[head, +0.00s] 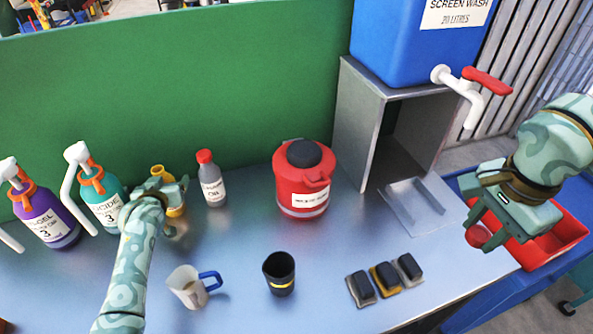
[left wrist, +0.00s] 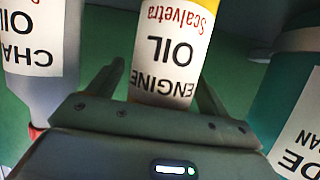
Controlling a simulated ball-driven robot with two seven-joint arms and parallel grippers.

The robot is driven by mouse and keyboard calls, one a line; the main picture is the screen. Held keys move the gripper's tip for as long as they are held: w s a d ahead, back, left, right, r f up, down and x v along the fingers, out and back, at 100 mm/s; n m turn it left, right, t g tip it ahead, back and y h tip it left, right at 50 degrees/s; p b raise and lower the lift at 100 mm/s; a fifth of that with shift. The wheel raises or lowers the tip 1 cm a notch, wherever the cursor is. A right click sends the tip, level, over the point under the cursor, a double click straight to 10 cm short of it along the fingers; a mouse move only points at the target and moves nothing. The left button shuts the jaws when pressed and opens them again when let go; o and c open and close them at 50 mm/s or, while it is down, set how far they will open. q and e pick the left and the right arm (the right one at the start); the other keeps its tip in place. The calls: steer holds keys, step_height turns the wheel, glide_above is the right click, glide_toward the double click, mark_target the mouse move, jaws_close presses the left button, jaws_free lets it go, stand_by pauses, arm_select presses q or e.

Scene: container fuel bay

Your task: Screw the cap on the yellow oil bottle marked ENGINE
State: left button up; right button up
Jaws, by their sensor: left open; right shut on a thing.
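The yellow oil bottle (head: 158,171) stands on the bench at the left, its bare yellow neck showing above my left gripper (head: 164,188). In the left wrist view its white ENGINE OIL label (left wrist: 168,50) appears upside down between my two spread fingers (left wrist: 155,82). The left gripper is open around the bottle. My right gripper (head: 480,232) is at the far right, shut on a small round red thing (head: 478,236) that looks like a cap, above the bench's right edge and partly hidden by the fingers.
A grey CHAIN OIL bottle (head: 212,187) with a red cap stands just right of the yellow one. Pump bottles (head: 100,200) stand left. A red canister (head: 302,190), jug (head: 188,290), black cup (head: 279,275) and several dark blocks (head: 385,280) occupy the bench. A red tray (head: 568,240) lies right.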

arm_select(q)
steer(key=c, duration=1.2)
steer(key=shift+r, duration=0.25)
arm_select(e)
steer(key=shift+r, duration=0.1)
